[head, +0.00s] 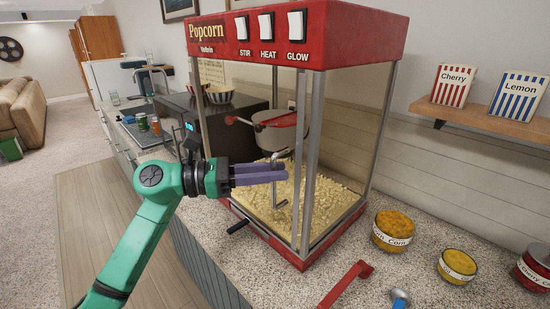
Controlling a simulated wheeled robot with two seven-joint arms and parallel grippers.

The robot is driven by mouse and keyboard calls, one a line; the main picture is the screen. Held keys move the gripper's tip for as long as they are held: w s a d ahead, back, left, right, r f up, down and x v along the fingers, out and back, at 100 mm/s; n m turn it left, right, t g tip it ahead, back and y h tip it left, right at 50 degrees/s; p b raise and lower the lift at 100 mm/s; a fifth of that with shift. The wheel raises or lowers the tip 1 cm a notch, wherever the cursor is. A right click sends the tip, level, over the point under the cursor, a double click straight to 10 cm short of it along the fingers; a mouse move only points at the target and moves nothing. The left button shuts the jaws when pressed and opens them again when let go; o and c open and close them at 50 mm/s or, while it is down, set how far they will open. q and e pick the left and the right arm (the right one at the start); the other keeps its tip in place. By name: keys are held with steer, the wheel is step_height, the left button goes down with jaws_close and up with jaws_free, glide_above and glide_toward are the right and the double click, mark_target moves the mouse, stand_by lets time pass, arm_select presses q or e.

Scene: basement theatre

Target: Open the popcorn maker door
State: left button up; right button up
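The popcorn maker (345,30) is a red-topped glass case on the speckled counter, with popcorn (315,200) inside. Its clear front door faces left and appears shut. The silver door handle (280,205) is an upright bar near the door's right edge. My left gripper (284,173), with purple fingers on a green arm, is at the handle and crosses in front of its middle. The fingers lie close together, one above the other in the picture. I cannot tell whether they grip the handle or only touch it. My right gripper is not in view.
A red handled tool (345,285) and a blue-tipped item (400,298) lie at the counter's front. Tubs of corn (393,231) and (457,266) stand to the right. A shelf (490,124) holds Cherry and Lemon boxes. A black-handled lever (238,227) juts from the machine's base.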

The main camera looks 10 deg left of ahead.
arm_select(q)
steer(key=shift+d, duration=0.15)
jaws_close()
stand_by(1.4)
